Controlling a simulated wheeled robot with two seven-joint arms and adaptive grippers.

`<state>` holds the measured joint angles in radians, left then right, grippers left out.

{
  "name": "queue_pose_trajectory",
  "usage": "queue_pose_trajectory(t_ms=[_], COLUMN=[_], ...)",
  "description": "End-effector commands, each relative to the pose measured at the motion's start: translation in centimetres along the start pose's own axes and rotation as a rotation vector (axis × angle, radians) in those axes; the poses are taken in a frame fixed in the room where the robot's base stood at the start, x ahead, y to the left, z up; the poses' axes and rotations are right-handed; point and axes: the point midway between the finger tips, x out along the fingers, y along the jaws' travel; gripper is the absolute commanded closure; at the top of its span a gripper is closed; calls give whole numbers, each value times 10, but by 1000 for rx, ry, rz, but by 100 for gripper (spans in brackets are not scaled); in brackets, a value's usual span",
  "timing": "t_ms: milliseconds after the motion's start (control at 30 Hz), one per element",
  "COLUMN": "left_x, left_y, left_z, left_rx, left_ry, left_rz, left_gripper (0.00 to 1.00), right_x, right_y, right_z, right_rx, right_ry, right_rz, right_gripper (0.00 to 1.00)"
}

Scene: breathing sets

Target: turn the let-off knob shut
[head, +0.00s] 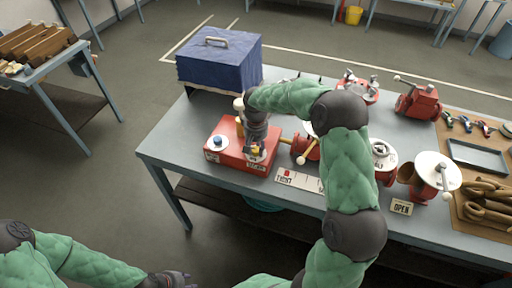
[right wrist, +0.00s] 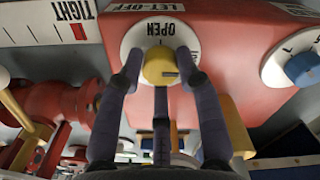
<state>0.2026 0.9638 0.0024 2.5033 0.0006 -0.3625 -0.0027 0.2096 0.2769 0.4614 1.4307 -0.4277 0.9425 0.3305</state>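The red box (head: 228,158) on the bench carries a white dial with a small yellow let-off knob (head: 256,150). In the right wrist view the let-off knob (right wrist: 160,67) sits on a dial (right wrist: 134,38) marked OPEN, with a second, partly covered word at its right. A dark line on the knob points right in that view. My right gripper (right wrist: 160,70) has fingers on both sides of the knob, seemingly touching it, and a third finger below. My left gripper (head: 172,279) is low at the bottom edge, away from the bench; its finger opening is unclear.
A blue knob (head: 217,140) on a white dial is on the same box. A scale strip marked TIGHT (right wrist: 60,22) lies beside it. A blue covered case (head: 218,62) stands behind. Red valve units (head: 418,100) and an OPEN card (head: 401,207) are to the right.

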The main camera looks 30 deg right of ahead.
Motion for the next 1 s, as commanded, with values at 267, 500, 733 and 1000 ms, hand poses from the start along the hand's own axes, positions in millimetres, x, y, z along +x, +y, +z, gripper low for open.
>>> queue_pose_trajectory(t_ms=[267, 500, 733, 1000], left_x=[0, 0, 0, 0], left_y=[0, 0, 0, 0], left_z=[0, 0, 0, 0], left_rx=[0, 0, 0, 0], left_ry=[0, 0, 0, 0], left_rz=[0, 0, 0, 0], left_gripper=[64, 64, 64, 64], right_x=[1, -6, -44, -94], right_y=[0, 0, 0, -1], right_z=[1, 0, -1, 0], right_rx=[-1, 0, -1, -2], right_ry=[-4, 0, 4, 0], right_rz=[0, 0, 0, 0], right_gripper=[42, 42, 42, 42])
